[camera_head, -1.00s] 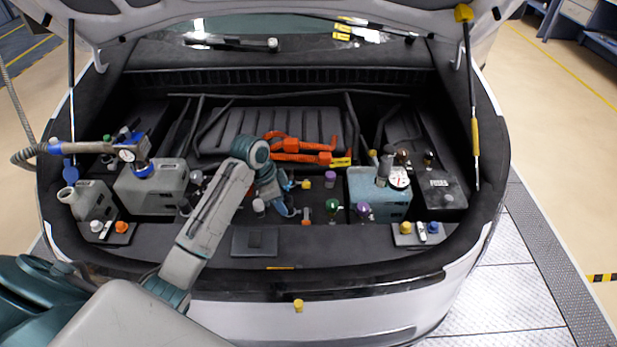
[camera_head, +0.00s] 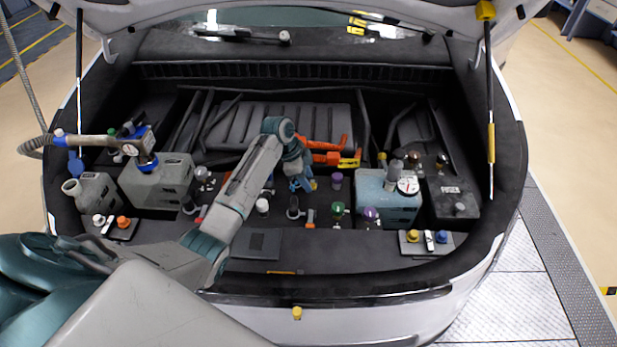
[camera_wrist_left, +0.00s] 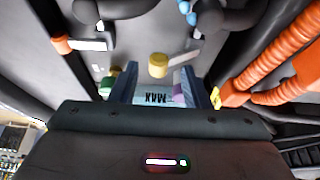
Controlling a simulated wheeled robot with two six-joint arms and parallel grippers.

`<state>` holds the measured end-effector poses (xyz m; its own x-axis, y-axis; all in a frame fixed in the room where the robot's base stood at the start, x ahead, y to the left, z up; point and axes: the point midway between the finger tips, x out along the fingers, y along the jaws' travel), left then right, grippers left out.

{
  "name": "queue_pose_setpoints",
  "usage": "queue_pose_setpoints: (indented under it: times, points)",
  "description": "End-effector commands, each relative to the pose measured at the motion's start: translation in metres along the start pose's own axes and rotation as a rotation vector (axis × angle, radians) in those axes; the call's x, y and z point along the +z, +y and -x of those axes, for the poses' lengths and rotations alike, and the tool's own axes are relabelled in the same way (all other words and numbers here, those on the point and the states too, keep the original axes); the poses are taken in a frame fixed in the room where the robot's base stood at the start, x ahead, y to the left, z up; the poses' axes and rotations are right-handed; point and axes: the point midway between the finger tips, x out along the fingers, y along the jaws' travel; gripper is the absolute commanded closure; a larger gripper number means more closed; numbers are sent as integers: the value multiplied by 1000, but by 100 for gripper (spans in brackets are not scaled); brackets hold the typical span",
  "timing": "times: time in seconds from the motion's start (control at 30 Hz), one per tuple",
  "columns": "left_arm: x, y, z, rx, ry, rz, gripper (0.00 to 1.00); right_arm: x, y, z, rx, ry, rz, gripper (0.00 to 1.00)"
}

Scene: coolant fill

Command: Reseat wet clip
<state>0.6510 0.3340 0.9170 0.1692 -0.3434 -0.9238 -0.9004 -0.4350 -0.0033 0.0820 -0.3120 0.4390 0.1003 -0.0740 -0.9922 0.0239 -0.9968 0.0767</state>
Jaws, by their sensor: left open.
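My left gripper (camera_head: 303,184) hangs over the middle of the engine bay, its fingers open. In the left wrist view its two blue fingers (camera_wrist_left: 162,90) are apart with nothing held between them. A yellow-headed piece with a pale bar (camera_wrist_left: 158,65) lies just beyond the fingertips. A dark hose fitting with light blue beads (camera_wrist_left: 187,12) is at the top. I cannot tell which piece is the wet clip. My right gripper is out of view.
A blue-grey tank with a gauge (camera_head: 375,198) stands right of the gripper. Orange cables (camera_head: 325,147) run behind it. Green (camera_head: 338,208) and purple (camera_head: 370,214) caps stand nearby. A grey tank (camera_head: 155,183) is at left.

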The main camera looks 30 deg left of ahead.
Motion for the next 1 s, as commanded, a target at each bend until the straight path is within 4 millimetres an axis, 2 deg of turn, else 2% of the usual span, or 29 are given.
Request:
queue_pose_setpoints:
  times: [0.2,0.43,0.47,0.6,0.67,1.0]
  points:
    - [0,0,-14,0,-1,-1,58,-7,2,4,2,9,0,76]
    - [0,0,-14,0,-1,-1,58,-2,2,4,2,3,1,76]
    - [0,0,-14,-1,-1,-1,62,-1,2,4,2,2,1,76]
    - [0,0,-14,-1,-1,-1,89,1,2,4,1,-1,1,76]
    - [0,0,-14,-1,-1,0,99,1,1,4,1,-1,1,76]
    - [1,2,-16,-2,-1,-1,100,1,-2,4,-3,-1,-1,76]
